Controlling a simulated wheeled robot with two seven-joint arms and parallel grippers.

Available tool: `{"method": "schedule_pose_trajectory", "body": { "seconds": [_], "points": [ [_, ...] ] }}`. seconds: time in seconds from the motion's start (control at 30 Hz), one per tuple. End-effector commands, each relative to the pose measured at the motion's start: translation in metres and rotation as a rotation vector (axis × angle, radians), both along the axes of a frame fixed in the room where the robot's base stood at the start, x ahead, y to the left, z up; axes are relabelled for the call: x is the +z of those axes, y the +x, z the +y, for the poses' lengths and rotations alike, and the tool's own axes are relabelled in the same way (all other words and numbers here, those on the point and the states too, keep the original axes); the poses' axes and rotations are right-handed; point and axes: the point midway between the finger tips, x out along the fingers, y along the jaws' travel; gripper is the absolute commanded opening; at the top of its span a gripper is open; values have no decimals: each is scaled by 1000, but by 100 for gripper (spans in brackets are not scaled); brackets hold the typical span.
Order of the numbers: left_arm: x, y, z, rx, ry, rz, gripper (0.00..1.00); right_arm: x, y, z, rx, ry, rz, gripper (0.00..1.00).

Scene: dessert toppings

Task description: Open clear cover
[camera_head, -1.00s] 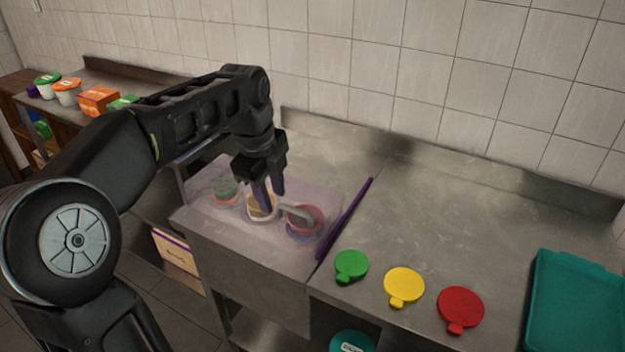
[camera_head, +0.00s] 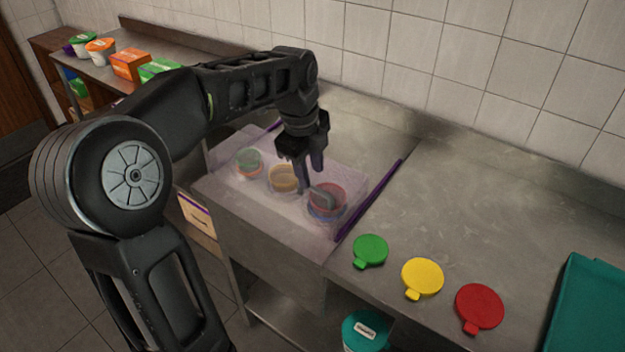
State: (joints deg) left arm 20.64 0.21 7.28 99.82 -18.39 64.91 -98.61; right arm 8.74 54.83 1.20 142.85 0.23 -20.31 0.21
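The clear cover (camera_head: 222,153) is a see-through box lid with a purple edge, lying over a counter well that holds three tubs. The tubs are green (camera_head: 248,160), yellow (camera_head: 283,178) and red (camera_head: 326,199). A grey handle (camera_head: 322,195) shows on the cover above the red tub. My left gripper (camera_head: 309,184) points down over the cover between the yellow and red tubs, beside the handle. Its two fingers look slightly apart, and I cannot tell whether they touch the handle. The cover lies closed. My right gripper is not in view.
Green (camera_head: 370,250), yellow (camera_head: 422,277) and red (camera_head: 479,307) round lids lie on the steel counter to the right. A teal board (camera_head: 590,310) lies at far right. Cartons and tubs stand on the back-left shelf. The counter behind the lids is clear.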

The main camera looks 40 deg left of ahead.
Motion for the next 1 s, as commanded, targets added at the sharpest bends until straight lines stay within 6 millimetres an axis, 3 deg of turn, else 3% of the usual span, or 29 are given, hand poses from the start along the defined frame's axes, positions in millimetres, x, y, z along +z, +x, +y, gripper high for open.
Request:
{"method": "schedule_pose_trajectory", "body": {
  "seconds": [0.13,0.3,0.6,1.0],
  "points": [
    [-23,4,0,-1,-1,3,34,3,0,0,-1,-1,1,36],
    [-38,7,0,-1,0,1,34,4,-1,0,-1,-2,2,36],
    [-41,8,0,-1,0,0,34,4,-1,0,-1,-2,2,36],
    [-41,8,0,-1,0,0,1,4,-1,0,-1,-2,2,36]
  ]
}}
